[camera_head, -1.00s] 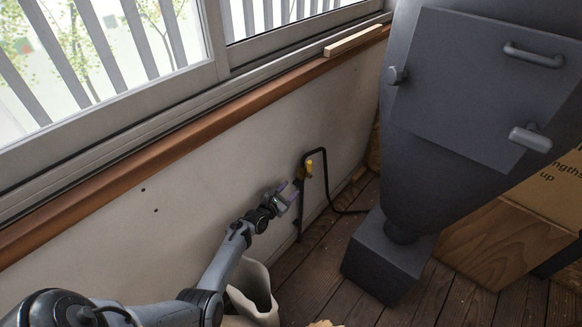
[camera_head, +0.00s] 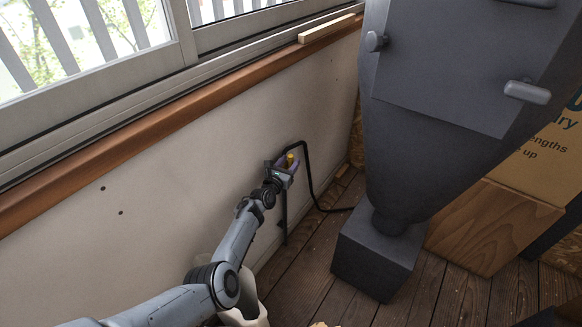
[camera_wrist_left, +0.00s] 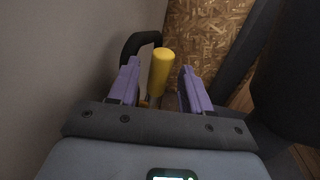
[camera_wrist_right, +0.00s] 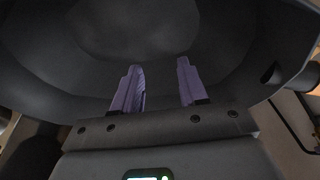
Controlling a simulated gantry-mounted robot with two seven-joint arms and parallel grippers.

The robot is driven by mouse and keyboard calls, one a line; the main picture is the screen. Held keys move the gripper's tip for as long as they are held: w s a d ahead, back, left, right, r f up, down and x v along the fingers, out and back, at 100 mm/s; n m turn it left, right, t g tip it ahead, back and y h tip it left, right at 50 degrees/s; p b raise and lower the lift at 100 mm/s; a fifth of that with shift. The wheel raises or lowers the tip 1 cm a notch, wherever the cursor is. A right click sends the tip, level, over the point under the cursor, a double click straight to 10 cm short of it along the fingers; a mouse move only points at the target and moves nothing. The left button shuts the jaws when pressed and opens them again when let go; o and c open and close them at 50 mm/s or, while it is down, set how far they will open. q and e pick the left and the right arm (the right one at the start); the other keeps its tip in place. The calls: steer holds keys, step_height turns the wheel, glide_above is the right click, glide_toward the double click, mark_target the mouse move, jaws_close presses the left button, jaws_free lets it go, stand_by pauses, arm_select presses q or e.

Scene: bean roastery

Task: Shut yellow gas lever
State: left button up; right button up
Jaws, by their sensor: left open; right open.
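The yellow gas lever (camera_head: 290,159) is on a black pipe (camera_head: 309,165) by the white wall. In the left wrist view the lever (camera_wrist_left: 161,72) stands between the two purple fingers, a little nearer the left one, with a gap to each. My left gripper (camera_head: 286,166) is open around the lever, and its fingers partly hide the lever's base in the head view. My right gripper (camera_wrist_right: 160,82) is open and empty in the right wrist view, in front of a dark, rounded surface. It is not in the head view.
A large dark grey machine (camera_head: 440,110) stands right of the pipe on a square foot (camera_head: 375,262). A wooden box (camera_head: 490,228) and a cardboard box (camera_head: 535,165) are behind it. A white bin (camera_head: 250,312) is under my left arm. Plank floor is open between wall and machine.

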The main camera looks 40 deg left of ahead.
arm_select(q)
steer(key=shift+b+x, duration=0.6)
steer(key=shift+x, duration=0.35)
steer(key=shift+c, duration=0.5)
jaws_close()
